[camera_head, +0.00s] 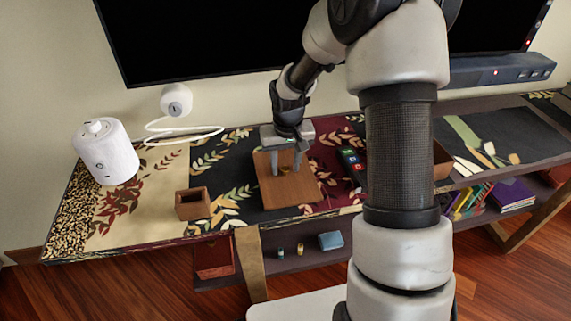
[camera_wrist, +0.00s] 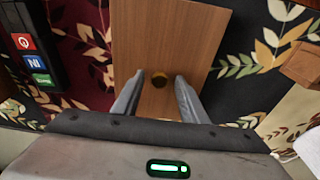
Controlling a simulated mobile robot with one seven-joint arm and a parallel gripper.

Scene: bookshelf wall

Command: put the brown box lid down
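My gripper (camera_head: 286,173) is over the lid, pointing down.
A small open brown box (camera_head: 193,204) stands left of the lid. A white cylindrical device (camera_head: 106,155) stands at the far left. A dark case with coloured labels (camera_head: 351,165) lies right of the lid. A wide black screen (camera_head: 190,40) hangs behind. My arm hides part of the cabinet top.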

